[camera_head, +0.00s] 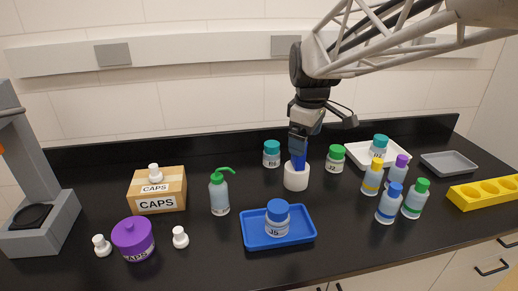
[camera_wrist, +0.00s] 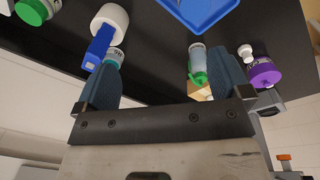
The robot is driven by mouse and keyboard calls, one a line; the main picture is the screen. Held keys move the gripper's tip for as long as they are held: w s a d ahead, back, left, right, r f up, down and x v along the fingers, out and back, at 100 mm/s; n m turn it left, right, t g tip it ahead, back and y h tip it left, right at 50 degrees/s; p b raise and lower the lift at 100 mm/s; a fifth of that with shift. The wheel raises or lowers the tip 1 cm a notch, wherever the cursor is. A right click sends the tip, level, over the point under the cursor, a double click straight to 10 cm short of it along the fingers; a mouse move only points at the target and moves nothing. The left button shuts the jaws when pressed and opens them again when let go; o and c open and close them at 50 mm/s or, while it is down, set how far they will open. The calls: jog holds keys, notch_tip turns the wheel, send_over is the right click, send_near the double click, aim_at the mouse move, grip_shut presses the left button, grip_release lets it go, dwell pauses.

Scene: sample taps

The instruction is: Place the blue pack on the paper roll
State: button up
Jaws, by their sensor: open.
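The blue pack (camera_head: 299,160) stands upright on top of the white paper roll (camera_head: 296,178) in the head view. In the wrist view the blue pack (camera_wrist: 98,46) meets the roll (camera_wrist: 111,20) at the upper left. My gripper (camera_head: 300,146) is just above the pack in the head view, hiding its upper end. In the wrist view my gripper (camera_wrist: 165,70) has its fingers wide apart with nothing between them. The pack shows beyond the left finger's tip; I cannot tell whether they touch.
A teal-capped jar (camera_head: 271,154) and a green-capped jar (camera_head: 336,158) stand close on either side. A blue tray (camera_head: 254,243) with a jar is in front. Several bottles (camera_head: 390,203) crowd the right. A green spray bottle (camera_head: 219,194) stands left.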

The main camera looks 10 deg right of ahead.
jog(key=s+a+f+m, duration=0.1)
jog(key=s+f+m, duration=0.1)
jog(key=s, duration=0.5)
jog(key=s+a+f+m+t, duration=0.1)
jog(key=s+f+m, duration=0.2)
jog(key=s, duration=0.4)
jog(key=s+a+f+m, duration=0.1)
jog(key=s+f+m, duration=0.1)
jog(key=s+m, duration=0.3)
jog(key=s, duration=0.3)
jog(key=shift+a+f, duration=0.15)
jog(key=shift+a, duration=0.25)
